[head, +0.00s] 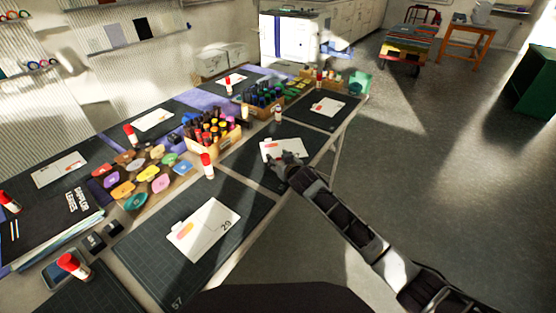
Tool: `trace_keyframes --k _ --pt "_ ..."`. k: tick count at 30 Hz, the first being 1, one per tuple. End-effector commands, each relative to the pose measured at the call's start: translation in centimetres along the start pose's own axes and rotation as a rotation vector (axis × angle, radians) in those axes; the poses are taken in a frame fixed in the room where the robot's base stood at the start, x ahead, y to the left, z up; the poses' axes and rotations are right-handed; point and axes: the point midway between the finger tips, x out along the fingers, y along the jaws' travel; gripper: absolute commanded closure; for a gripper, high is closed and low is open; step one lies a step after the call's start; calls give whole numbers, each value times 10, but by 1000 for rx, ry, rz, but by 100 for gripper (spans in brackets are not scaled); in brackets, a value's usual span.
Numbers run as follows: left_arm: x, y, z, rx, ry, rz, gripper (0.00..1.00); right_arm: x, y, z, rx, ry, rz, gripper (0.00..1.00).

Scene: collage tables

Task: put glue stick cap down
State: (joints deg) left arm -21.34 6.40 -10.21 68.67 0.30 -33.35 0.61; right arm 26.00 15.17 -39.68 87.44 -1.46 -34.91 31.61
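My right gripper (286,161) is over the near side of a dark cutting mat (309,138), at the lower edge of a white card (270,148). It is too small and dark to show whether its fingers are open or shut. A glue stick (278,114) stands upright beyond the card, with no clear red cap on top. A red-capped glue stick (207,166) stands left of the gripper, apart from it. My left gripper is not in view.
A wooden box of markers (214,138) and several coloured pads (140,180) fill the table's middle. A nearer mat (155,255) holds a large white card (204,229). More red-capped glue sticks stand around, one (73,266) at front left. Open floor (440,190) lies to the right.

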Motion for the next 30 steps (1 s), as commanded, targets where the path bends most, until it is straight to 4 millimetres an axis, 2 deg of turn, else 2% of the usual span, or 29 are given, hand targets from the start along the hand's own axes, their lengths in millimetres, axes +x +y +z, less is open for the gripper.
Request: trace_keyframes --k 1,2,13,17,23,30 --pt "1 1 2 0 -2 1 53 2 3 18 -5 -31 8 51" --pt "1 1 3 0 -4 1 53 1 3 18 -5 -31 9 51" --pt "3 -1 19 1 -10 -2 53 -7 3 7 -5 -32 8 51" --pt "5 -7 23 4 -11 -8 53 -17 2 4 -3 -27 7 51" --pt "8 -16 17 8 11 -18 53 -36 2 -1 -3 -19 5 51" --pt "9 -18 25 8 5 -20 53 -58 2 -4 -2 -15 6 51"
